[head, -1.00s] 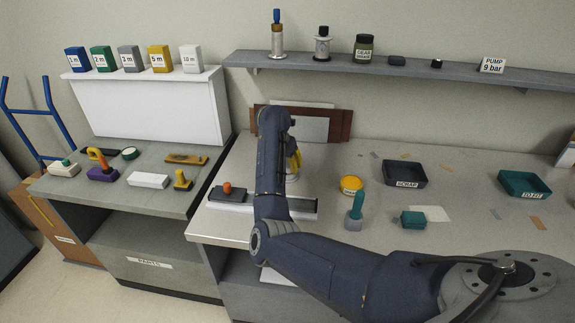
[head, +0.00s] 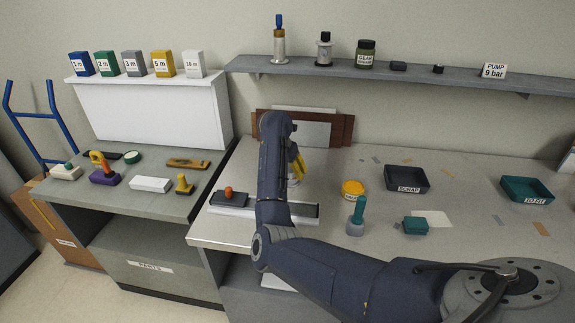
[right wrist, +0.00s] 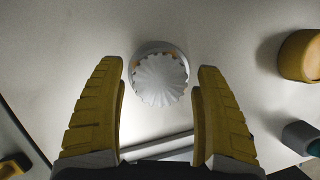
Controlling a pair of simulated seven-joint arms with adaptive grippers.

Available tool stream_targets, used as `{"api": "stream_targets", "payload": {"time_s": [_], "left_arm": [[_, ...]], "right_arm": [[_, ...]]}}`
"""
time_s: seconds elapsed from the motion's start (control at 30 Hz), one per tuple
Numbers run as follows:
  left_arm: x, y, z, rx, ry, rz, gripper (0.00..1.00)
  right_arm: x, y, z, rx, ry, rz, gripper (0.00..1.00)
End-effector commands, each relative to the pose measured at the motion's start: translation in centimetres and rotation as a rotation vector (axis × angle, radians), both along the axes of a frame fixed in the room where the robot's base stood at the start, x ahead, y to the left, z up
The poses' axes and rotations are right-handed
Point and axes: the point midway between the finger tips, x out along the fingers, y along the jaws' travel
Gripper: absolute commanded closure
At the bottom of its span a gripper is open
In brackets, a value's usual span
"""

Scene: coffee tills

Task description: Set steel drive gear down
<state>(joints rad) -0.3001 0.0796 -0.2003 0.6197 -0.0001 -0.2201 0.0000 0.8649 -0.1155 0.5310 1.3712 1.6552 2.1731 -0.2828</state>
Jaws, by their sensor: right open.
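The steel drive gear (right wrist: 160,82) is pale grey with ridged teeth. In the right wrist view it lies on or over a round grey piece with orange patches at its edge; I cannot tell what bears it. My right gripper (right wrist: 160,70) is open, its yellow fingers on either side of the gear with gaps between. In the head view my right gripper (head: 299,167) points down over the bench, mostly behind my arm, which hides much of the gear. My left gripper is not in view.
The grey bench (head: 450,170) carries a yellow tub (head: 353,189), a teal-handled stamp (head: 357,217), a teal block (head: 415,226), a dark SCRAP tray (head: 406,180) and a teal TO FIT tray (head: 526,190). A shelf (head: 420,77) runs above. Bare bench lies between the trays.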

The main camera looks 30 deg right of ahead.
Motion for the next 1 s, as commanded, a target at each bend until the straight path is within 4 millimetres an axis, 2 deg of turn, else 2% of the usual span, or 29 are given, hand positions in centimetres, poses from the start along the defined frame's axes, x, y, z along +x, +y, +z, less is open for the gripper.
{"api": "stream_targets", "payload": {"time_s": [0.17,0.6,0.8,1.0], "left_arm": [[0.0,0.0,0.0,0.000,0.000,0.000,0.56],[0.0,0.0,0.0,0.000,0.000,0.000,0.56],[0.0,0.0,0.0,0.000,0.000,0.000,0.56],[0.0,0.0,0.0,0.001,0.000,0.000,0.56]], "right_arm": [[-0.2,0.6,1.9,0.000,-0.005,0.001,0.29],[-1.4,3.0,8.8,0.000,-0.005,0.001,0.29],[-1.8,3.6,10.6,0.001,-0.003,0.000,0.29],[-1.9,3.8,11.3,0.000,-0.002,-0.001,0.29]]}}
